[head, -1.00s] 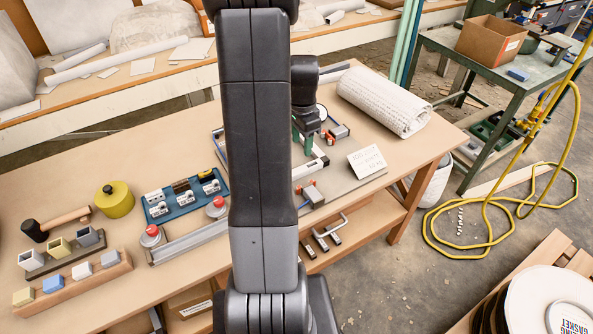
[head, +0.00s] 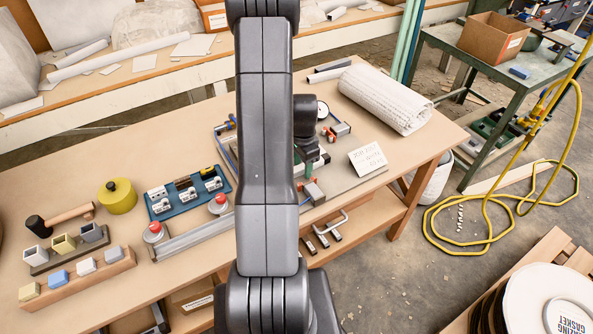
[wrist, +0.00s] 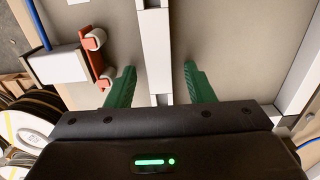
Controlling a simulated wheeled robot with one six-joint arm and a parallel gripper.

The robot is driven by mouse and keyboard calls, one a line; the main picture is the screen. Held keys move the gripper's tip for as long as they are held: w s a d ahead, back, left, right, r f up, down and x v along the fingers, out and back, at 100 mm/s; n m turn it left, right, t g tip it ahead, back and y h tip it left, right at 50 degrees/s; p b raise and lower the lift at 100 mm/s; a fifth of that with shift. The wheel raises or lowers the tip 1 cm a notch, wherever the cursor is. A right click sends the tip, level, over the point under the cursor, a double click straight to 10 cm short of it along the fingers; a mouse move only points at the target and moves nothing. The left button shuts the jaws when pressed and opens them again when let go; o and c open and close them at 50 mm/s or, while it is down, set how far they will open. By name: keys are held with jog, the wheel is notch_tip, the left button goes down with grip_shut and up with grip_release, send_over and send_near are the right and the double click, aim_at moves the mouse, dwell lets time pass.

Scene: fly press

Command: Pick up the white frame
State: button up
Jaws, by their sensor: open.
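My gripper (wrist: 155,85) is open in the wrist view, with its two green fingers apart. A white bar (wrist: 155,35), which looks like part of the white frame, runs up the picture between them over a tan surface. The fingers do not visibly touch it. Another white bar (wrist: 302,75) runs along the right side; I cannot tell how the bars join. In the head view my gripper (head: 313,165) is low over the bench's right part. My own arm hides much of that area, and I cannot make out the white frame clearly there.
A red-and-white clamp-like piece (wrist: 75,62) lies left of the fingers. On the bench (head: 150,140) are a written card (head: 367,158), a white roll (head: 386,98), a blue tray (head: 187,193), red knobs on a rail (head: 190,237), and a yellow tin (head: 117,196).

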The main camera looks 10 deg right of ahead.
grip_shut()
jog(key=shift+r, duration=0.1)
